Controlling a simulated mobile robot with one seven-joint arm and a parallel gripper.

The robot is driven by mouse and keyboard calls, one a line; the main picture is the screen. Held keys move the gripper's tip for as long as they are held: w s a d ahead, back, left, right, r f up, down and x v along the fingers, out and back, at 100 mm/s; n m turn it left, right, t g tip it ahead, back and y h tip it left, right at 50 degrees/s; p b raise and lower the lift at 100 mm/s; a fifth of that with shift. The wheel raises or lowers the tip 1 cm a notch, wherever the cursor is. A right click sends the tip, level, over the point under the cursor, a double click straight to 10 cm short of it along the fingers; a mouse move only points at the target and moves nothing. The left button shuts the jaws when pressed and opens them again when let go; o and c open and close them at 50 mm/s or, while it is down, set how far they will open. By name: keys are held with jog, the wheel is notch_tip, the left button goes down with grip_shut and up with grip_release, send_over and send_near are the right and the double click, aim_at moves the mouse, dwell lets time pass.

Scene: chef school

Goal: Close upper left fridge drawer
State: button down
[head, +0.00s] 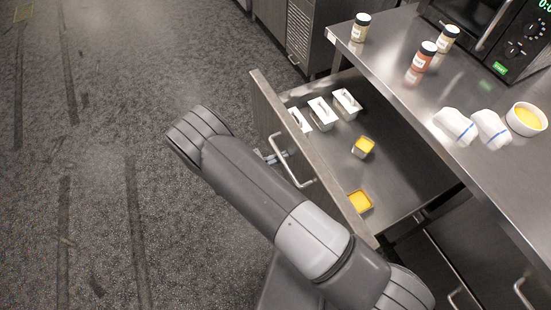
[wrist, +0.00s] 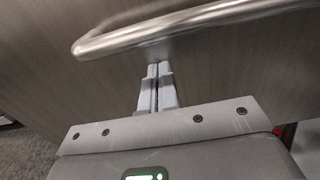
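The fridge drawer (head: 268,112) stands pulled well out from under the steel counter in the head view. Its wood-toned front carries a curved metal handle (head: 290,172). In the wrist view the drawer front (wrist: 50,75) fills most of the picture, with the handle (wrist: 180,28) across the top. My gripper (wrist: 158,66) has its two fingers together with nothing between them, pointing at the panel beside the handle. Whether the tips touch the panel I cannot tell. In the head view my gripper (head: 271,156) is at the outer face of the drawer, partly hidden by my arm.
Inside the drawer are several white containers (head: 320,111) and yellow-filled tubs (head: 360,201). The counter (head: 400,75) holds spice jars (head: 424,57), white wrapped items (head: 455,126), a bowl (head: 526,119) and a microwave (head: 495,35). Other closed fronts with handles (head: 523,293) are at lower right. The floor at left is clear.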

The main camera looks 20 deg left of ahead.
jog(key=x, duration=3.7)
jog(key=shift+w+d, duration=0.25)
jog(key=shift+d, duration=0.05)
jog(key=v, duration=1.5)
